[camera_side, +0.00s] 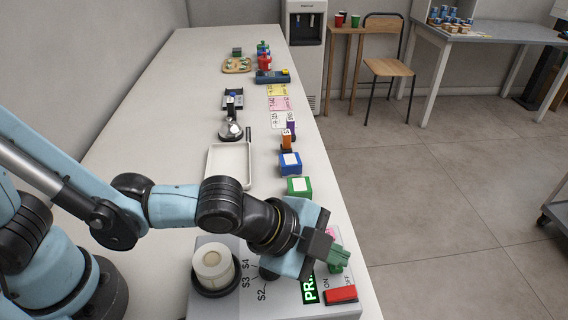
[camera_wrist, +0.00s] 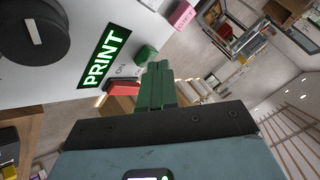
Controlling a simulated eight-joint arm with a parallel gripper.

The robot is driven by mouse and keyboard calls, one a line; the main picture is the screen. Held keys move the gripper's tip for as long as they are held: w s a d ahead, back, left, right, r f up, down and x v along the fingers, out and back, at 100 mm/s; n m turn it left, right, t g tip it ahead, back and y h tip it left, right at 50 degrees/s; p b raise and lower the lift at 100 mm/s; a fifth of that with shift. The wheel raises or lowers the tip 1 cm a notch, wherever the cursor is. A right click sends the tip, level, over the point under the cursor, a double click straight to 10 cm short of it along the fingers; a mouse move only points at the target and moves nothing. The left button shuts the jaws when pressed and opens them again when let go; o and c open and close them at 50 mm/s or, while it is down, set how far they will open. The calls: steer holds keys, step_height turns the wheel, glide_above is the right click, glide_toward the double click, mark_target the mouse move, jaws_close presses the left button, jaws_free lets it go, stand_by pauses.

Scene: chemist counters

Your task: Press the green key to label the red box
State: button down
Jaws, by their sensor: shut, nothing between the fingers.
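A grey labelling machine (camera_side: 240,305) with a lit green PRINT sign (camera_wrist: 104,56) stands at the near end of the counter. In the wrist view the green key (camera_wrist: 146,53) is beside the sign, and a red key (camera_wrist: 123,88) is below it. The red key also shows in the side view (camera_side: 341,294). My gripper (camera_wrist: 158,68) is shut and empty, its green fingers close beside the green key; I cannot tell whether they touch it. In the side view my gripper (camera_side: 340,257) hides or blends with the green key. A pinkish-red box (camera_wrist: 181,15) sits beyond the key, mostly hidden in the side view.
On the machine are a dark dial and a white roll (camera_side: 213,265). Along the counter are a green box (camera_side: 299,187), a blue box (camera_side: 290,163), a white tray (camera_side: 230,167) and coloured cards (camera_side: 279,103). Open floor lies to the right.

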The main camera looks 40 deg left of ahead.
mark_target(329, 268)
steer(key=shift+r, duration=3.35)
steer(key=shift+a, duration=0.1)
steer(key=a+f+n+y, duration=0.1)
steer(key=a+n+y, duration=0.4)
steer(key=a+n, duration=1.1)
steer(key=a, duration=1.3)
steer(key=shift+s+n+y, duration=0.3)
steer(key=shift+n+y, duration=0.1)
